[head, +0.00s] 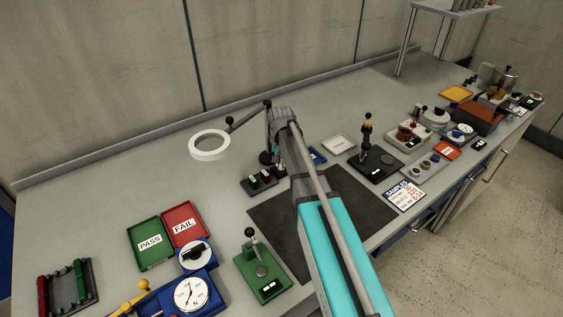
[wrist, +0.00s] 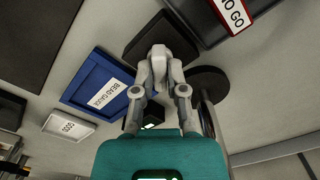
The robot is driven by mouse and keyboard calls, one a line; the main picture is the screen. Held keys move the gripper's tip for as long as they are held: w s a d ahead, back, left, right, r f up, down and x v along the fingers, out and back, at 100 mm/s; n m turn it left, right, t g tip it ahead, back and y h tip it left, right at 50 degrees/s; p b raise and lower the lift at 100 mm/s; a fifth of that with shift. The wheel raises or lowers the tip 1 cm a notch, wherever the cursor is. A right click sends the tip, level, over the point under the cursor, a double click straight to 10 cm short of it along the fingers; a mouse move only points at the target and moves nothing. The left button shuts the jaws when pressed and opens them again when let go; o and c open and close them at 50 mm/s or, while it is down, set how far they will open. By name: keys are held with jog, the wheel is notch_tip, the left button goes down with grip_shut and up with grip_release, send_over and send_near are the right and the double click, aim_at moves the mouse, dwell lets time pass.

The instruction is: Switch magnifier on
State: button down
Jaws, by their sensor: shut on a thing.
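The magnifier has a white ring head (head: 209,145) on a jointed dark arm, and I cannot tell whether it is lit. Its round dark base and post (head: 268,158) stand left of my wrist; the base also shows in the wrist view (wrist: 208,84). My gripper (wrist: 160,54) points down at a dark square box (wrist: 137,48) beside that base. Its fingers are together at the box, shut on a small part hidden between the fingertips. In the head view my own arm hides the fingertips and the box.
A blue labelled tray (wrist: 82,92) lies close left of the fingers, with a light tray (wrist: 68,127) beyond. A dark holder with a red-edged label (wrist: 205,30) is close at the upper right. PASS (head: 150,257) and FAIL (head: 176,213) trays lie at the front left.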

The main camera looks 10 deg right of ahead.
jog(key=shift+m, duration=0.5)
jog(key=c, duration=0.7)
grip_release()
jog(key=shift+n, duration=0.6)
